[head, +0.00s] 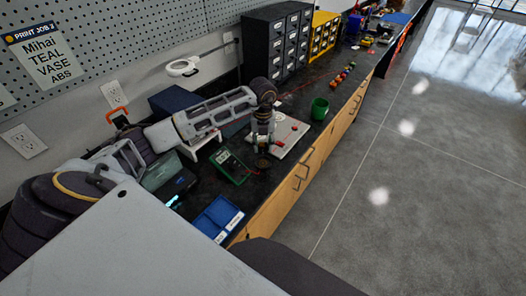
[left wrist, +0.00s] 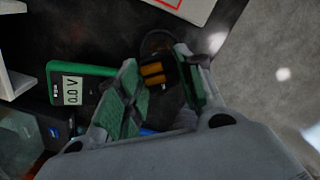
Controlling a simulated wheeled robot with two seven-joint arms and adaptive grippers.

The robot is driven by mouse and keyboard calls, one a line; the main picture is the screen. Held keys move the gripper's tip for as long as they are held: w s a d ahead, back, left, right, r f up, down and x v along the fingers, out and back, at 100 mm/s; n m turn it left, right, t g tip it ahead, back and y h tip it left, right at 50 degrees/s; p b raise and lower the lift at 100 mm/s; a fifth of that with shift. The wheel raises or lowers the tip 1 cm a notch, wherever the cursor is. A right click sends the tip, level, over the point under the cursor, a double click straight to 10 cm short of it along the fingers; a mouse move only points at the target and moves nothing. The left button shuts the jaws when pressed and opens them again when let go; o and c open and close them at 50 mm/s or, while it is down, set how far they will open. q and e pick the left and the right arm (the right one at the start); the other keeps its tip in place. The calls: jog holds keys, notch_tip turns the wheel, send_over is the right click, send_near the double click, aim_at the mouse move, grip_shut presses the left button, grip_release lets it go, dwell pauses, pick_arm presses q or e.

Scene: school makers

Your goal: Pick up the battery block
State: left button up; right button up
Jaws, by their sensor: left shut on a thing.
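The battery block (left wrist: 153,74), dark with orange cells, is between the green-padded fingers of my left gripper (left wrist: 162,88) in the left wrist view. The left gripper is shut on it. In the head view, my left gripper (head: 262,147) points down over the bench, between the green multimeter and a white board. The block is too small there to make out clearly, and I cannot tell whether it touches the bench. My right gripper is not in view.
The green multimeter (head: 233,167) lies close to the gripper; its display reads 0.0 V in the left wrist view (left wrist: 72,91). Drawer cabinets (head: 276,45) stand farther along the bench.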

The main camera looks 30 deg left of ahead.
pick_arm(q)
jog(key=shift+r, duration=1.2)
jog(key=shift+w+r, duration=0.1)
jog(key=shift+r, duration=0.05)
jog(key=shift+w+d+r+p, duration=0.25)
jog(key=shift+d+r+p, duration=0.25)
jog(key=shift+d+r, duration=0.3)
jog(key=shift+d, duration=0.1)
jog(key=shift+w+d+r, duration=0.1)
jog(key=shift+r, duration=0.05)
